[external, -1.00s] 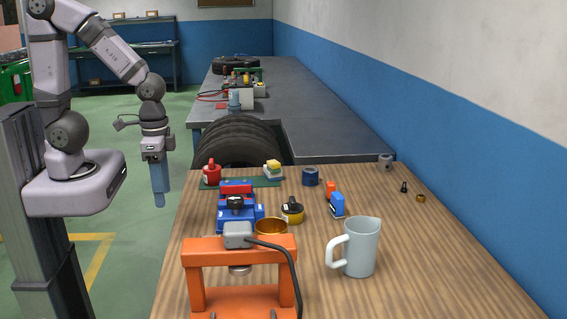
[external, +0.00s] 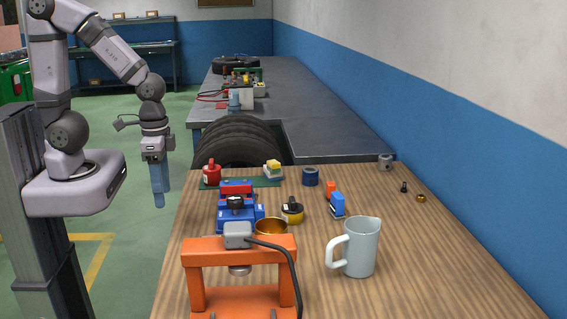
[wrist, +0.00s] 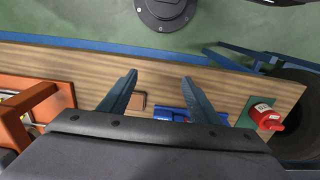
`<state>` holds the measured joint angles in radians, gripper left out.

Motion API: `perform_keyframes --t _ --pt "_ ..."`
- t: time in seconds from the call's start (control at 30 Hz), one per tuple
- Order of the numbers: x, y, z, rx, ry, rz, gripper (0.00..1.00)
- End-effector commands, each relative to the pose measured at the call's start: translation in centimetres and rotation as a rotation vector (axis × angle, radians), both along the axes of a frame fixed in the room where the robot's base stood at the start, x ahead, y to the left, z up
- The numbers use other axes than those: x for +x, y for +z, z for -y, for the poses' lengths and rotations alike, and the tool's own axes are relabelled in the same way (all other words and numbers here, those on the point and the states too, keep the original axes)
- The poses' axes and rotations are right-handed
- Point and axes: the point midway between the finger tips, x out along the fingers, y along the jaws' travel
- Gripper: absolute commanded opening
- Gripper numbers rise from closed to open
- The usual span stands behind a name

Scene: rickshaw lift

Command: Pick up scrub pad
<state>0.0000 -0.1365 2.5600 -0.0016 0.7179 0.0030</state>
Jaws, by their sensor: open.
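I cannot say for sure which thing is the scrub pad. A small stack with a yellow top and pale layers (external: 272,169) sits on the green mat at the back of the wooden table. A flat brown block (wrist: 138,100) shows between my fingers in the wrist view, lying on the table; I cannot pick it out in the external view. My gripper (external: 160,204) hangs pointing down, off the table's left edge.
An orange press (external: 193,270) stands at the front left, with a blue vise (external: 240,212) behind it. A red canister (external: 211,174) is on the mat. A brass bowl (external: 271,226), pale jug (external: 360,250) and blue stapler-like item (external: 338,205) stand rightward. The table's right front is clear.

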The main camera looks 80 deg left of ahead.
Motion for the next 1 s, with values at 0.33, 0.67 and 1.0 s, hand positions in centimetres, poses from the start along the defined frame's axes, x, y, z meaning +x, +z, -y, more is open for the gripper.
perform_keyframes --t 0.33,0.67,1.0 --pt "0.1 0.9 0.0 0.0 0.0 0.004 0.57" --pt "0.4 4.9 -0.3 0.005 0.01 0.015 0.57" --pt "7.7 2.5 -6.7 0.1 0.15 0.255 0.57"
